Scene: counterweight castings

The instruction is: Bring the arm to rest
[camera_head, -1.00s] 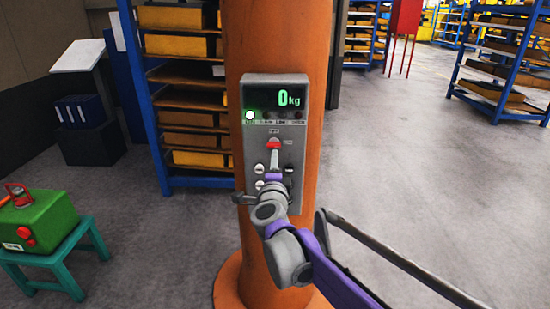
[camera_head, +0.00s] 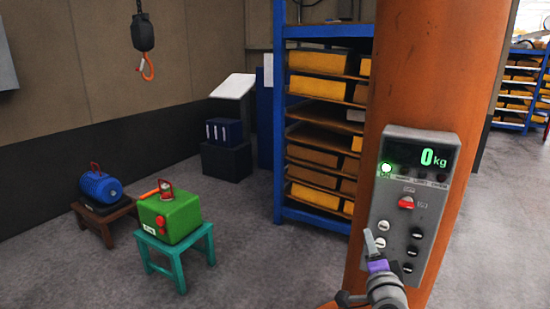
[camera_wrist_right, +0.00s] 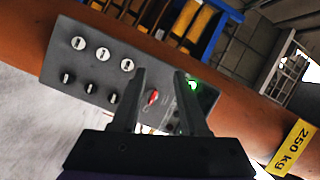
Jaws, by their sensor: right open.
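My right gripper (camera_head: 376,243) is at the lower left of the grey control panel (camera_head: 440,150), near its lower buttons. In the right wrist view the same gripper (camera_wrist_right: 161,72) has its two fingers apart with nothing held between them. The red switch (camera_head: 406,203) on the panel is in view and apart from the fingers in the head view; it also shows between them in the right wrist view (camera_wrist_right: 152,97). The panel's display (camera_head: 434,158) reads 0 kg and a green lamp (camera_head: 386,168) is lit. My left gripper is not in view.
The panel is on an orange column (camera_head: 415,70). A blue shelf rack (camera_head: 280,130) stands behind it. A green box (camera_head: 170,215) sits on a teal stool (camera_head: 205,237), beside a blue cylindrical unit (camera_head: 98,186). A hoist hook (camera_head: 147,68) hangs at the upper left. The floor between is clear.

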